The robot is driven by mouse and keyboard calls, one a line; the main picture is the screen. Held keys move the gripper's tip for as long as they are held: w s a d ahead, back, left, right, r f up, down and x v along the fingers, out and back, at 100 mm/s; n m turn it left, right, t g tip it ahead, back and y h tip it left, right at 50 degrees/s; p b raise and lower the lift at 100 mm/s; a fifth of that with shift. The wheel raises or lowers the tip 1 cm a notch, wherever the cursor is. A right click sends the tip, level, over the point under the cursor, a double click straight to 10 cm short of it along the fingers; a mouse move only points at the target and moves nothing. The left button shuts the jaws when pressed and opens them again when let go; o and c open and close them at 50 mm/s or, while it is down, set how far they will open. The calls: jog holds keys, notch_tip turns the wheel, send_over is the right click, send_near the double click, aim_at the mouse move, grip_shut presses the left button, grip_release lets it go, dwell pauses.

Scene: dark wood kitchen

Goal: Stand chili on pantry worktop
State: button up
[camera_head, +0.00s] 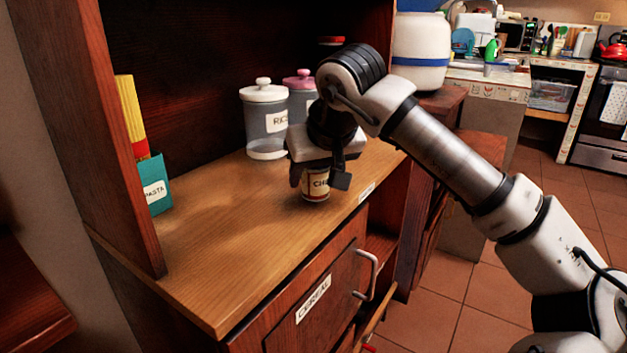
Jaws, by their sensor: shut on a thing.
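The chili (315,188) is a small can with a pale label that reads "CH" before my finger covers the rest. It is upright at the pantry worktop (230,240), near the front edge. Its base looks to be at the wood surface, but I cannot tell for sure whether it touches. My gripper (320,179) comes down from above and is shut on the can's upper part. The fingers hide the can's top and sides.
A rice jar (264,122) and a pink-lidded jar (301,80) stand behind my gripper. A pasta box (152,186) stands at the left. The worktop's front left is clear. A cereal door (318,300) with a handle is below. A white container (420,52) stands at the right.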

jog(key=shift+f, duration=0.3)
jog(key=shift+f, duration=0.1)
jog(key=shift+f, duration=0.15)
jog(key=o, duration=1.1)
jog(key=shift+o, duration=0.2)
jog(key=shift+r, duration=0.3)
jog(key=p+v, duration=0.2)
jog(key=v, duration=1)
jog(key=shift+p, duration=0.35)
